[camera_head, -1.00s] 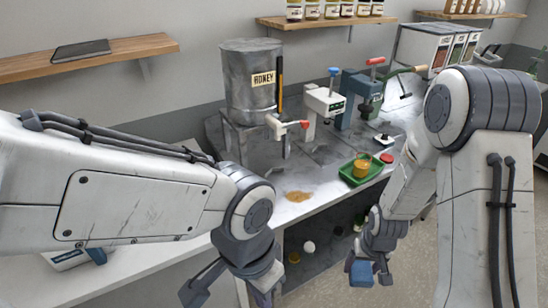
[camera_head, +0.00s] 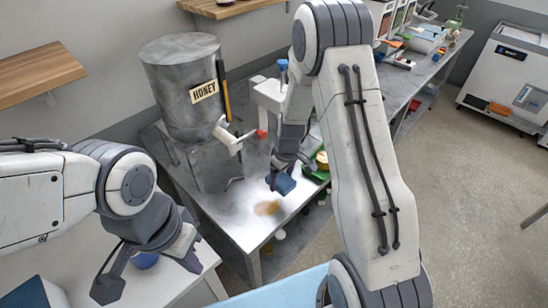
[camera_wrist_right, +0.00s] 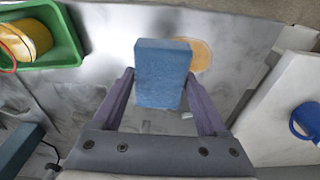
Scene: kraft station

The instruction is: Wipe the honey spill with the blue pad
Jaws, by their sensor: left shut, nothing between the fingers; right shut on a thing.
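The honey spill (camera_head: 267,208) is an amber patch on the grey metal counter (camera_head: 232,217), below the honey tank's tap. It also shows in the right wrist view (camera_wrist_right: 203,52), partly behind the pad. My right gripper (camera_head: 279,178) is shut on the blue pad (camera_head: 281,184). In the right wrist view the pad (camera_wrist_right: 162,75) stands out beyond the fingertips, with a finger on each side. The pad is just beyond and right of the spill in the head view; I cannot tell whether it touches the counter. My left gripper (camera_head: 148,274) is shut and empty at lower left, near a blue mug.
The honey tank (camera_head: 180,90) stands behind the spill, its red-handled tap (camera_head: 232,138) jutting over the counter. A green tray (camera_wrist_right: 72,50) with a yellow pot (camera_wrist_right: 32,38) lies nearby. The blue mug (camera_wrist_right: 304,121) is on the white table (camera_wrist_right: 285,90).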

